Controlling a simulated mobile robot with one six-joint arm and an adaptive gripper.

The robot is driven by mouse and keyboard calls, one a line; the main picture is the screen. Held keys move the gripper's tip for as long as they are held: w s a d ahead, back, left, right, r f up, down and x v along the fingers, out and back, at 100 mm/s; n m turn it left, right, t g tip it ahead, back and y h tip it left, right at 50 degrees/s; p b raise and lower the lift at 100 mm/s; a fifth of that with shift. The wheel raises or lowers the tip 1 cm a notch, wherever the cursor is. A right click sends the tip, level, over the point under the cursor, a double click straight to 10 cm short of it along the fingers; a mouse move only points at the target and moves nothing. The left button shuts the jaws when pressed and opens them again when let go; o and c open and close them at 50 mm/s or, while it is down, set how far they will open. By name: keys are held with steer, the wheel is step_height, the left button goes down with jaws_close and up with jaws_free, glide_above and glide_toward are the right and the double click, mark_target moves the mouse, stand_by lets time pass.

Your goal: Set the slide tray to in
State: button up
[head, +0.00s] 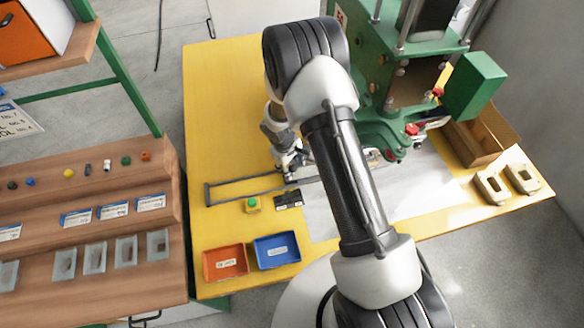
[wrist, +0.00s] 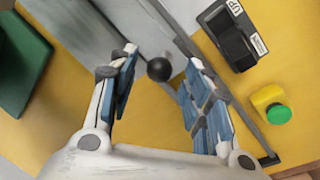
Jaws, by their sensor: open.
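My gripper (wrist: 160,62) is open in the wrist view, its two blue-padded fingers apart. A round black knob (wrist: 159,69) shows between the fingertips; I cannot tell whether either finger touches it. A grey flat plate (wrist: 85,28), which may be the slide tray, lies beyond the left finger. A dark rail (wrist: 183,42) runs past the knob on the right. In the head view the rail frame (head: 240,182) lies on the yellow table, and my gripper (head: 290,165) is at its right part. My arm hides much of the area by the press.
A black switch box (wrist: 237,36) marked UP and a yellow box with a green button (wrist: 273,104) stand close to the rail. The green press (head: 395,130) stands at the right. Red (head: 225,263) and blue (head: 277,251) bins sit at the front. The table's back left is clear.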

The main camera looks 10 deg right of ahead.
steer(key=shift+d+f, duration=0.1)
steer(key=shift+f, duration=0.6)
steer(key=shift+c, duration=0.4)
jaws_close()
steer(key=shift+d, duration=0.1)
